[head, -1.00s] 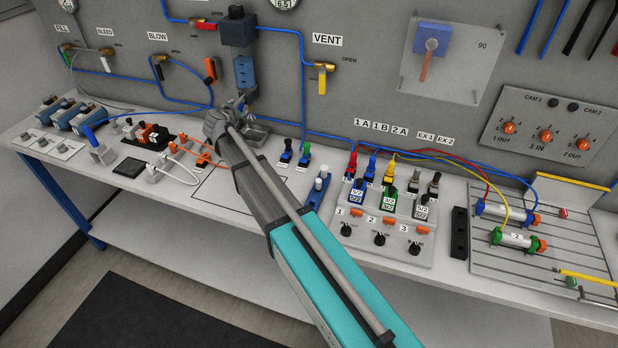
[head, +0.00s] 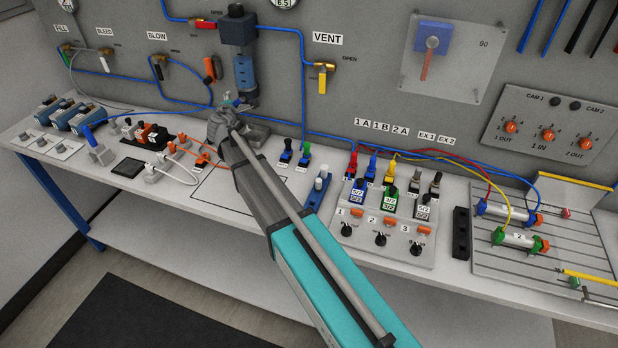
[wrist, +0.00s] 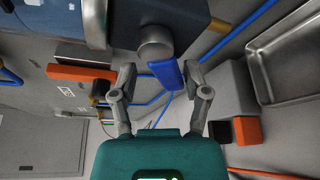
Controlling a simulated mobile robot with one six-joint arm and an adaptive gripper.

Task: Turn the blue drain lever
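The blue drain lever (wrist: 165,75) hangs beside a round grey knob (wrist: 155,42) under the filter unit in the wrist view. My gripper (wrist: 159,76) is open, with one finger on each side of the lever. A gap shows on the left of the lever; the right finger is close to it, and I cannot tell whether it touches. In the head view my gripper (head: 226,108) is just below the blue filter bowl (head: 245,72), and my wrist hides most of the fingers.
A metal tray (wrist: 290,60) lies to the right in the wrist view. An orange handle (wrist: 78,74) is on the left. In the head view, blue tubing (head: 290,130) runs along the grey panel, and the yellow vent handle (head: 322,80) is to the right.

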